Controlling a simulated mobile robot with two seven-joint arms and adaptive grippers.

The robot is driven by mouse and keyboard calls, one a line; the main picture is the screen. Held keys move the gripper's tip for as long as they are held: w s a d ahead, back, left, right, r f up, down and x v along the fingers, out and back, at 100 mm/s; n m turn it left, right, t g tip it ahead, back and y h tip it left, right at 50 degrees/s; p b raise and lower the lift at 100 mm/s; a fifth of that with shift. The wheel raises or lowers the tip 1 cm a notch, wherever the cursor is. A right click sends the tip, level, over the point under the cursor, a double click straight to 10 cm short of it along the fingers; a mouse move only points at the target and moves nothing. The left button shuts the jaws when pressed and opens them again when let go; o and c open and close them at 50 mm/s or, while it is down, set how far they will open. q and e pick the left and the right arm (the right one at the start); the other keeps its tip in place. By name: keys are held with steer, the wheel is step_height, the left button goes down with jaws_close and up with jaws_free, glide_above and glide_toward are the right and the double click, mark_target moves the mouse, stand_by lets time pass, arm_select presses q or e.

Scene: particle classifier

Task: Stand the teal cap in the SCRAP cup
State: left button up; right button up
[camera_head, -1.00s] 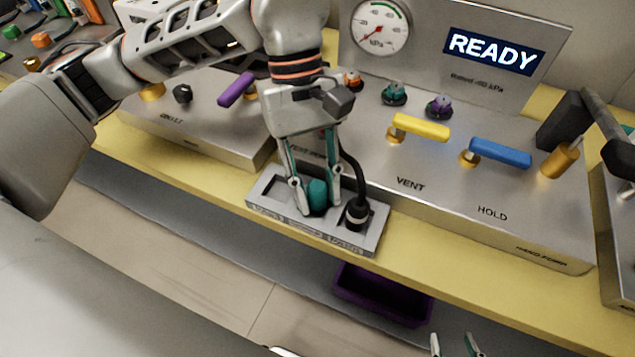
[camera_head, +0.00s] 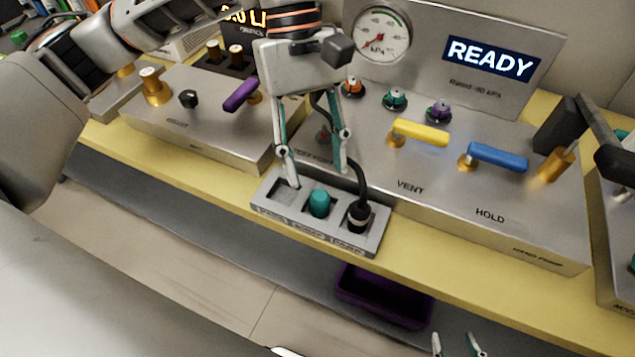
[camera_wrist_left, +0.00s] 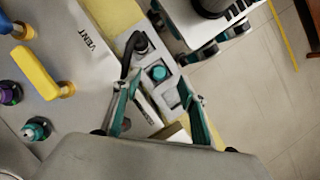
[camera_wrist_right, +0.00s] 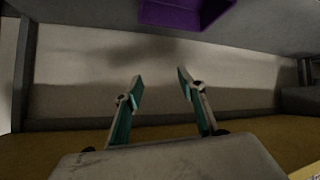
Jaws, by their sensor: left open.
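The teal cap (camera_head: 320,202) stands in the middle compartment of a grey three-compartment tray (camera_head: 372,243). It also shows in the left wrist view (camera_wrist_left: 158,72). The labels on the tray's front are too blurred to read, so I cannot tell which compartment is SCRAP. My left gripper (camera_head: 317,174) is open and empty just above and behind the cap, its fingers apart and clear of it. The tray's left compartment looks empty. My right gripper (camera_head: 457,345) is low at the bottom edge; the right wrist view shows its fingers (camera_wrist_right: 158,85) apart with nothing between.
A black plug with a hose (camera_head: 359,214) stands in the tray's right compartment, close beside the cap. Behind are the panel with yellow (camera_head: 420,132) and blue (camera_head: 498,154) handles, a gauge and a READY display. A purple bin (camera_head: 385,297) sits below the yellow ledge.

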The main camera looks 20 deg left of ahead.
arm_select(q)
steer(key=v, duration=0.7)
steer(key=shift+p, duration=0.35)
arm_select(e)
steer(key=shift+s+d+f, duration=0.2)
steer(key=shift+s+f, duration=0.1)
steer(key=shift+s, duration=0.05)
